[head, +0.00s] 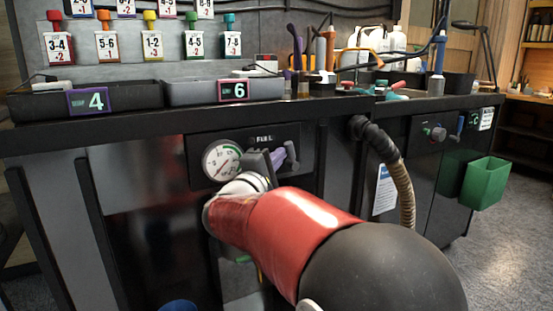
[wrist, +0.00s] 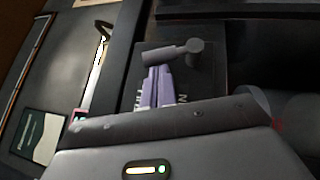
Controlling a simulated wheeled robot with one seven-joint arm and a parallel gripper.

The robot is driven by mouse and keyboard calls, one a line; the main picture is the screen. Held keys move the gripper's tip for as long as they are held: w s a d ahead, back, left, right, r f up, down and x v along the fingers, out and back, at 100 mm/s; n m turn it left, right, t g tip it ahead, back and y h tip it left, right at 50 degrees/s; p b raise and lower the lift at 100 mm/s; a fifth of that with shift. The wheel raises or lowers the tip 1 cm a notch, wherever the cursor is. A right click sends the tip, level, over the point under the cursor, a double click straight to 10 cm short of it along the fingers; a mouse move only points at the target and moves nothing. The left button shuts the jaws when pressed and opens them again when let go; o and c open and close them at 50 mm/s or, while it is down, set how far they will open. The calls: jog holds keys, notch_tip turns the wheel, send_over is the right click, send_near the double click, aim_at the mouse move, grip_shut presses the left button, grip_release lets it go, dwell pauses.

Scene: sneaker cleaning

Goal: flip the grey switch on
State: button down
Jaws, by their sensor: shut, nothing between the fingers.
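The grey switch (head: 291,153) is a lever on the black front panel of the workbench, to the right of a round gauge. In the wrist view the switch (wrist: 174,53) shows as a grey bar with a rounded end at the right. My gripper (head: 279,158) has purple fingers close to the switch, on its left in the head view. In the wrist view my gripper (wrist: 157,72) is shut and empty, its fingertips just below the switch bar. I cannot tell whether they touch it. The fingers partly hide the panel lettering.
The gauge (head: 222,160) is beside my wrist. A ribbed hose (head: 403,185) hangs to the right of the switch. A green bin (head: 484,183) is on the right end of the bench.

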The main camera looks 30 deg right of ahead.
aim_at(289, 143)
jog(key=shift+d+r+m+g, duration=0.1)
jog(key=shift+r+m+g, duration=0.15)
jog(key=shift+m+g, duration=0.05)
jog(key=d+r+m+g+y+p, duration=0.2)
jog(key=y+p, duration=0.1)
jog(key=shift+r+m, duration=0.15)
jog(key=shift+m, duration=0.15)
jog(key=shift+d+r+m+g+y+p, duration=0.15)
jog(key=shift+d+m+g+y+p, duration=0.25)
jog(key=shift+y+p, duration=0.5)
jog(key=shift+w+d+m+g+y+p, duration=0.1)
jog(key=shift+d+m+g+y+p, duration=0.25)
jog(key=shift+d+y, duration=0.3)
jog(key=shift+d, duration=0.15)
